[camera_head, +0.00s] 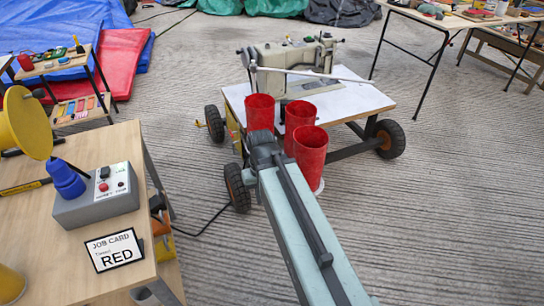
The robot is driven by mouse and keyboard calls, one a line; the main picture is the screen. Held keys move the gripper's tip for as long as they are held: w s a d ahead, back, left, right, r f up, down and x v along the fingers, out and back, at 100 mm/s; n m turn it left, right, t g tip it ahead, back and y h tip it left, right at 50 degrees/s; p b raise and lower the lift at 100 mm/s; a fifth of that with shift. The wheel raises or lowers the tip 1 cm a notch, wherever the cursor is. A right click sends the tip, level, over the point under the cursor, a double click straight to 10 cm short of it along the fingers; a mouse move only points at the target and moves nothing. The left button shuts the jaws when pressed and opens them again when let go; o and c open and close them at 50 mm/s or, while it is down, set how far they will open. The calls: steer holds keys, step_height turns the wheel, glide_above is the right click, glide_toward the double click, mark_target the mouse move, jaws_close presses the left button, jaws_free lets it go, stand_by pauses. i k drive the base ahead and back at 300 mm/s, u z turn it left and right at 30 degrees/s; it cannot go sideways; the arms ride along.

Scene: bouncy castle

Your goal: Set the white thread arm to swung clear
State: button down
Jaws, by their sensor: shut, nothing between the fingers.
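The white thread arm (312,75) is a long thin rod. It reaches from a small upright post (253,78) at the left across the front of the beige sewing machine (292,58), with its free end out to the right past the machine. The machine stands on a white-topped wheeled cart (352,102). My own pale blue arm runs up from the lower right to a dark joint just in front of the cart. No gripper fingers show, and the thread arm looks untouched.
Several red tubes (312,148) cluster at the cart's front, beside my arm's joint. A wooden table (30,225) at left holds a grey control box (100,195), a job card (115,250) reading RED, and a yellow disc (25,122). The floor at right is clear.

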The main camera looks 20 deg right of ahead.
mark_target(253, 69)
steer(key=k, duration=1)
steer(key=z, duration=1.7)
steer(key=i, duration=1)
steer(key=u, duration=2.5)
steer(key=i, duration=1)
steer(key=z, duration=0.1)
